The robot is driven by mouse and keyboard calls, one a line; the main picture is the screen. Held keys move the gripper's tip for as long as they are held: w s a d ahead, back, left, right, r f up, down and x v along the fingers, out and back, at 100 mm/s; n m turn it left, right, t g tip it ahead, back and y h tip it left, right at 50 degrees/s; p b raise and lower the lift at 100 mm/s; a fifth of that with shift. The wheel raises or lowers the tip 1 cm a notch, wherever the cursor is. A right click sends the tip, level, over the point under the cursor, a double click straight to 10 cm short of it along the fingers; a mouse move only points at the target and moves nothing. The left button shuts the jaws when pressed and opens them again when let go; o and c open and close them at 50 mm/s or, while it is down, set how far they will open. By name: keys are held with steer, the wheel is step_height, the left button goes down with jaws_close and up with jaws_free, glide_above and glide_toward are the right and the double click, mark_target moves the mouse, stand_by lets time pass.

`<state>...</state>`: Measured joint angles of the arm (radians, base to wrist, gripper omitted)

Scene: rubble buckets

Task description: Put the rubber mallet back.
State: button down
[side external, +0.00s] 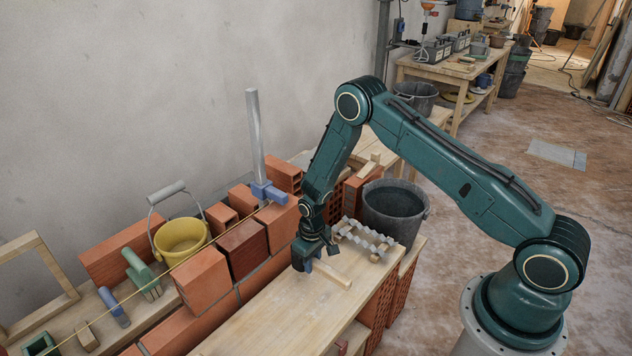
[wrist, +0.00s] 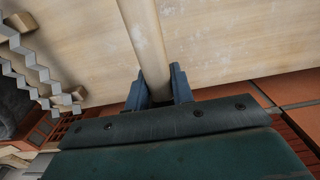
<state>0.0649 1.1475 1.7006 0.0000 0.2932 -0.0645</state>
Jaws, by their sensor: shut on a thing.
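My gripper (side external: 308,264) is low over the plank bench top, its blue fingers pointing down. In the wrist view the two blue fingers (wrist: 160,86) are shut on a pale wooden handle, which I take to be the rubber mallet's (wrist: 146,38). The handle runs away from the fingers, close over the plank. In the side view the mallet handle (side external: 333,274) sticks out to the lower right of the gripper, low at the plank; whether it touches cannot be told. The mallet head shows in neither view.
A grey zigzag strip with wooden pieces (side external: 365,237) lies right of the gripper, before a dark bucket (side external: 395,208). A brick wall with a taut string and a yellow bucket (side external: 181,240) stand left. The plank's front (side external: 270,322) is clear.

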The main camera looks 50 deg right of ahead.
steer(key=shift+f, duration=1.9)
steer(key=shift+f, duration=0.15)
steer(key=c, duration=1.2)
jaws_free()
steer(key=shift+r, duration=6.15)
